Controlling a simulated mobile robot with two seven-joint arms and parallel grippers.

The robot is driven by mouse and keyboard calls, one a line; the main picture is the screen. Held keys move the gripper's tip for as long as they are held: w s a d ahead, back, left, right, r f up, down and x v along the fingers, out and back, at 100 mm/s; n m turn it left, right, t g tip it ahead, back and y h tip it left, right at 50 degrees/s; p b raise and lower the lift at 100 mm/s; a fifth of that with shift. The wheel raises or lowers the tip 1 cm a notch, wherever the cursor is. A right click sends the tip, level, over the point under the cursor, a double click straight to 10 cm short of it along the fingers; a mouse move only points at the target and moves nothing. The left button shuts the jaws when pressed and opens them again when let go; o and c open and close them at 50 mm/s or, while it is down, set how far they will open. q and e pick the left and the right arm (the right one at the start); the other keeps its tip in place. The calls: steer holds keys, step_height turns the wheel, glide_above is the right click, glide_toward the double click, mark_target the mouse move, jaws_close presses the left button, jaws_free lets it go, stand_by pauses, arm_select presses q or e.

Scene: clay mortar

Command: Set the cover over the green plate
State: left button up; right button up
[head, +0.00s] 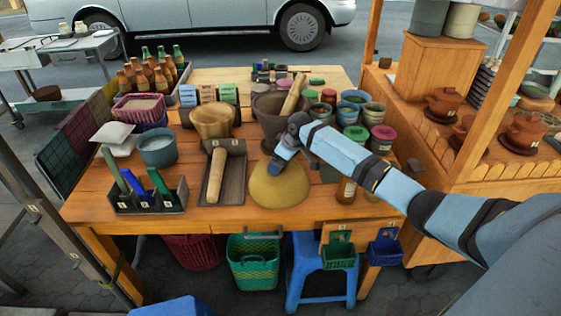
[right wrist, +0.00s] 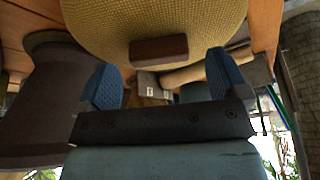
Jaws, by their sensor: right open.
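The cover (head: 279,187) is a yellow-tan woven dome at the front middle of the wooden table. My right gripper (head: 279,166) is over its top, coming in from the right. In the right wrist view the weave of the cover (right wrist: 110,22) fills the top, with a brown block handle (right wrist: 158,50). The open right fingers (right wrist: 164,80) lie to either side of the handle's line, with a visible gap and nothing gripped. I cannot pick out the green plate with certainty. What lies under the cover is hidden. My left gripper is not in view.
A stone tray with a wooden roller (head: 216,178) lies left of the cover. A dark mortar with pestle (head: 273,106) stands behind, and a bottle (head: 346,190) and lidded jars (head: 382,137) stand right. A tool box (head: 148,200) is at front left.

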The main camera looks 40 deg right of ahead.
steer(key=v, duration=1.3)
steer(key=s+a+f+t+y+p, duration=0.1)
steer(key=s+a+f+t+p, duration=0.35)
steer(key=s+a+f, duration=0.95)
steer(key=s+a+m+t+p, duration=0.1)
steer(key=s+a+p, duration=0.2)
steer(key=s+a, duration=0.3)
steer(key=s+a+m+t+p, duration=0.1)
steer(key=s+a+p, duration=0.3)
steer(key=s, duration=0.9)
steer(key=shift+a+m+t, duration=0.3)
steer(key=shift+a+t, duration=0.05)
steer(key=shift+a, duration=0.85)
